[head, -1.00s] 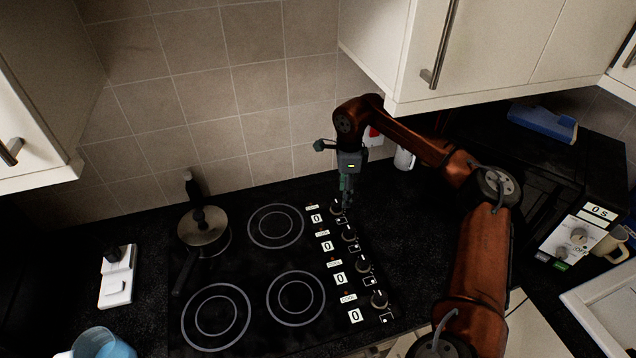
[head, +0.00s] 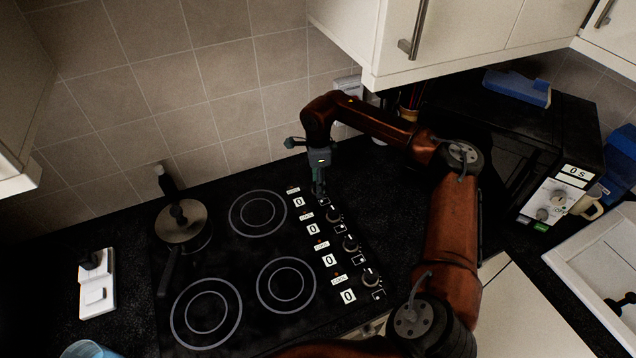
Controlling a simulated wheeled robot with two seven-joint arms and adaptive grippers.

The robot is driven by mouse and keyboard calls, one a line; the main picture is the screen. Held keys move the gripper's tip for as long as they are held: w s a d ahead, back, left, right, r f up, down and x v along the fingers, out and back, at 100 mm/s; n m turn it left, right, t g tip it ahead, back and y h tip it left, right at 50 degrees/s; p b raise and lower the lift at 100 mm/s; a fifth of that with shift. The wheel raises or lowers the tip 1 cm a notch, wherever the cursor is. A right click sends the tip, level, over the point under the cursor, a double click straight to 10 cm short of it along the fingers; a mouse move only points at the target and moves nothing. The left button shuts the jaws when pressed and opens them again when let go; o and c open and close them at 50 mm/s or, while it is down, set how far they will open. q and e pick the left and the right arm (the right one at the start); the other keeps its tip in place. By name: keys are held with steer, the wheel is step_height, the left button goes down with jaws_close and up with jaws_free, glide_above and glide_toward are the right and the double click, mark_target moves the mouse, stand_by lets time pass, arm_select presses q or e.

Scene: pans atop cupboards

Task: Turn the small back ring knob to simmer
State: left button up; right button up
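The black hob (head: 215,255) has a column of several control knobs along its right side, each beside a white display reading 0. The rearmost knob (head: 322,200) is mostly hidden by my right gripper (head: 318,192). That gripper points down at the knob, with its fingers close together; the gap between them and any contact are too small to make out. The second knob (head: 333,215) shows just in front of it. A bare back ring (head: 257,213) lies left of the knobs. A lidded pan (head: 183,225) covers the back-left area of the hob. My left gripper is not in view.
A wall cupboard (head: 470,35) overhangs to the right, above my forearm. A microwave (head: 520,140) with a blue box (head: 517,87) on top stands at right. A wall-style white switch plate (head: 97,284) lies left of the hob. A tiled wall (head: 180,80) closes the back.

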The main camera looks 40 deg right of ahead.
steer(key=shift+c, duration=0.4)
steer(key=c, duration=1.1)
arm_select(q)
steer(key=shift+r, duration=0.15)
arm_select(e)
steer(key=m+p, duration=0.3)
steer(key=m, duration=0.1)
steer(key=shift+r, duration=0.2)
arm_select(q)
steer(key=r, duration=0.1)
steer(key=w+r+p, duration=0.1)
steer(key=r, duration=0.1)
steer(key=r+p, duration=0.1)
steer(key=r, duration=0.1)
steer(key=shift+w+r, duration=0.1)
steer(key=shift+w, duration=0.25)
arm_select(e)
steer(key=m, duration=0.5)
steer(key=shift+w+f+m, duration=0.1)
steer(key=shift+m, duration=0.2)
arm_select(q)
steer(key=shift+p, duration=0.3)
arm_select(e)
steer(key=o, duration=1.2)
